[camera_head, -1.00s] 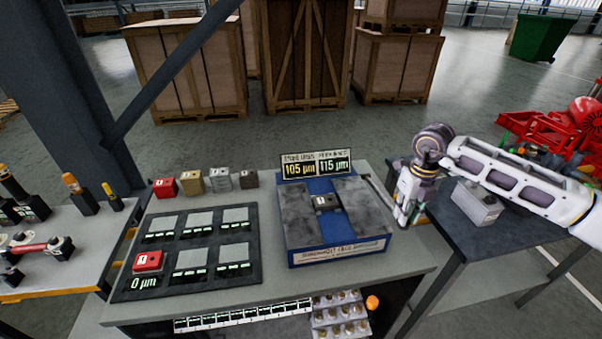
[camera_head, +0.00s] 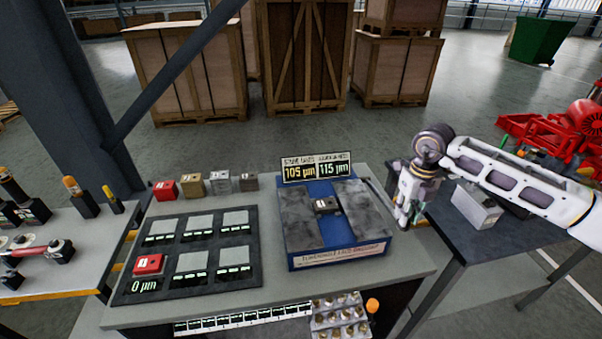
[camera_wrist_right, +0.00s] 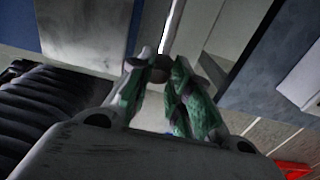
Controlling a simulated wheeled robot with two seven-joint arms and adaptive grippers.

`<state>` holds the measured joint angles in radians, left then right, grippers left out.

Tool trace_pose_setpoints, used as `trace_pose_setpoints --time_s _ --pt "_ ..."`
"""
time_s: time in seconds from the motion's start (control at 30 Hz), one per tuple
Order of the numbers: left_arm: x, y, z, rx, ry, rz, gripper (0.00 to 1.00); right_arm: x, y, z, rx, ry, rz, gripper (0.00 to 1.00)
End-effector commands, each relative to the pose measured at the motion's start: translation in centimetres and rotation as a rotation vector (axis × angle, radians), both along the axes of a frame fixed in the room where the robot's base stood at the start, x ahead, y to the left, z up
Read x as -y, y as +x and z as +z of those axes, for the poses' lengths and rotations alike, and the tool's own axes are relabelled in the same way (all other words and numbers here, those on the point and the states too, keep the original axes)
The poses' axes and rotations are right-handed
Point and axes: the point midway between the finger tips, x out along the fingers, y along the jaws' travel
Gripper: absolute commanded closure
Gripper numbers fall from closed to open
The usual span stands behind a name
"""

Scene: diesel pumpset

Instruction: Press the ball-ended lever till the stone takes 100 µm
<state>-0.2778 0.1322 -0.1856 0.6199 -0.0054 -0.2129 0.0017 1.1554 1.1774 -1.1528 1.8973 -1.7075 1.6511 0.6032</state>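The blue machine (camera_head: 310,240) stands on the bench, with two grey slabs on top and a small dark block (camera_head: 325,206) between them. Its display (camera_head: 315,168) reads 105 µm in yellow on the left, under what looks like "stone takes", and 115 µm on the right. The lever's pale rod (camera_head: 377,188) runs along the machine's right side. My right gripper (camera_head: 403,218) is at its near end. In the right wrist view, the gripper's green-padded fingers (camera_wrist_right: 163,75) are close together, with the lever's dark ball (camera_wrist_right: 159,69) between their tips. My left gripper is out of view.
A dark tray (camera_head: 211,284) on the left holds a red block (camera_head: 149,264) above a 0 µm label. Several blocks (camera_head: 220,182) stand in a row behind it. A dark side table (camera_head: 500,245) with a grey box (camera_head: 477,204) is beneath my right arm.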

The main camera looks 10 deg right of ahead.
Motion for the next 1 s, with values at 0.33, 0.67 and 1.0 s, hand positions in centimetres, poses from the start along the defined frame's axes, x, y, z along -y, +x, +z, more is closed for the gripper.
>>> trace_pose_setpoints --time_s 0.33,0.67,1.0 --pt "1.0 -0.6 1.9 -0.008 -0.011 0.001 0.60 0.0 0.7 3.2 0.002 -0.001 -0.001 0.82" --pt "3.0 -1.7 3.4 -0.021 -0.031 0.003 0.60 -0.1 1.4 6.0 0.001 0.000 -0.001 0.82" --pt "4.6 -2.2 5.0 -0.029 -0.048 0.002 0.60 -0.2 2.0 8.8 0.001 0.000 0.000 0.82"
